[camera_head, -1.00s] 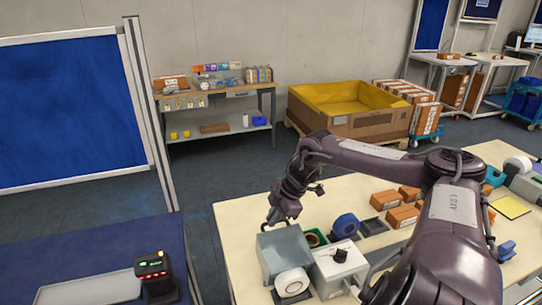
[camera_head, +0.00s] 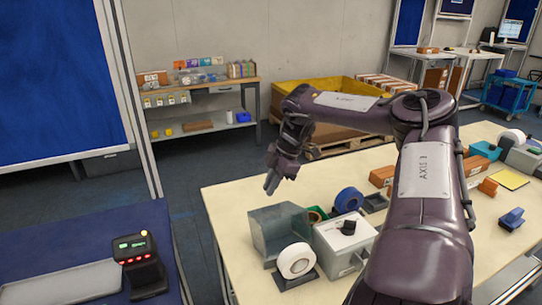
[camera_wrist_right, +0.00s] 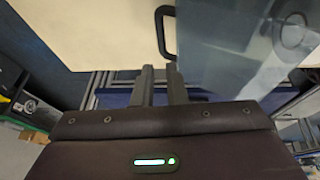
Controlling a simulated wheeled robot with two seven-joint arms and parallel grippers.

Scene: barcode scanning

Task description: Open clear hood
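The clear hood (camera_head: 280,232) is a grey see-through box on the near left part of the cream table, beside a white box with a black knob. It looks closed, though its lid edge is hard to make out. In the right wrist view the hood (camera_wrist_right: 240,45) fills the upper right, with a dark loop handle (camera_wrist_right: 160,32) at its left edge. My right gripper (camera_head: 271,186) is above and behind the hood's left back corner. Its two fingers (camera_wrist_right: 161,70) are apart with nothing between them, just short of the handle in that view. My left gripper is not in view.
A white tape roll (camera_head: 295,261) and the white knob box (camera_head: 345,242) stand close to the hood. A dark device (camera_head: 142,265) stands on the blue table at left. Floor is clear between the tables.

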